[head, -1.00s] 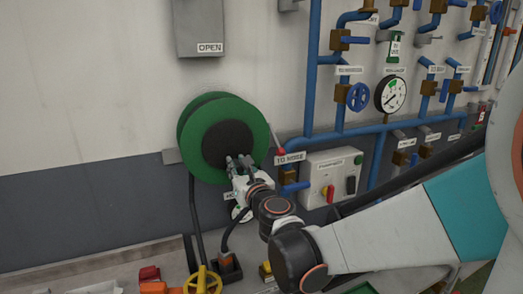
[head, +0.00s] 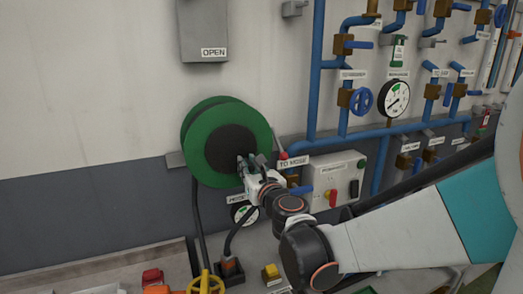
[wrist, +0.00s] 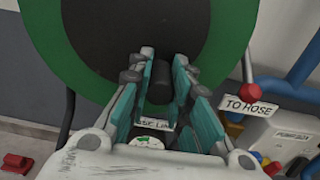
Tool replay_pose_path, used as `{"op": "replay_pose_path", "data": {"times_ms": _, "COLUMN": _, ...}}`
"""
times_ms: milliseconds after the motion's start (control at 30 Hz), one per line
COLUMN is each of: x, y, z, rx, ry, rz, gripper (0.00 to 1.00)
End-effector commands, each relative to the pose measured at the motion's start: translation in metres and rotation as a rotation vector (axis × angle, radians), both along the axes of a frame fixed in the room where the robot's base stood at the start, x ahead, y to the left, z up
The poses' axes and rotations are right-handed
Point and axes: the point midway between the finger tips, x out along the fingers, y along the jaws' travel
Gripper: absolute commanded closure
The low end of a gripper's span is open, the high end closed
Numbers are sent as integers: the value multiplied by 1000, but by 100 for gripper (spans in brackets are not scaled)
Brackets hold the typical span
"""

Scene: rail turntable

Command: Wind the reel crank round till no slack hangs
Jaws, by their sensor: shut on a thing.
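The green reel (head: 203,118) is fixed to the wall, with a dark round hub (head: 226,143) in its middle. In the wrist view its green rim (wrist: 70,62) fills the upper left. My gripper (head: 250,164) is at the lower right of the hub. In the wrist view my gripper (wrist: 164,78) has its fingers shut on the dark crank handle (wrist: 160,88), which stands out between them. The crank's arm is not clearly seen. A black hose (head: 198,222) hangs from the reel's left side down to the bench.
A red-tipped lever (head: 282,155) and a TO HOSE label (head: 293,163) sit close right of the reel. Blue pipes (head: 315,75) and a control box (head: 335,180) are further right. A gauge (head: 245,213), yellow handwheel (head: 206,282) and red block (head: 152,276) lie below.

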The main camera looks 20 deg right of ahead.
Motion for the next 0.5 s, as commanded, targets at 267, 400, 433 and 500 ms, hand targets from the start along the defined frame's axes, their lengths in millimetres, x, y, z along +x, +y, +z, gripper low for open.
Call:
{"op": "replay_pose_path", "data": {"times_ms": 267, "x": -3, "y": -3, "z": 3, "rx": 1, "ry": 0, "rz": -1, "gripper": 100}}
{"op": "replay_pose_path", "data": {"times_ms": 400, "x": -3, "y": -3, "z": 4, "rx": 1, "ry": 0, "rz": -1, "gripper": 100}}
{"op": "replay_pose_path", "data": {"times_ms": 433, "x": -3, "y": -4, "z": 5, "rx": 1, "ry": 0, "rz": -1, "gripper": 100}}
{"op": "replay_pose_path", "data": {"times_ms": 500, "x": -3, "y": -5, "z": 7, "rx": 2, "ry": 0, "rz": -1, "gripper": 100}}
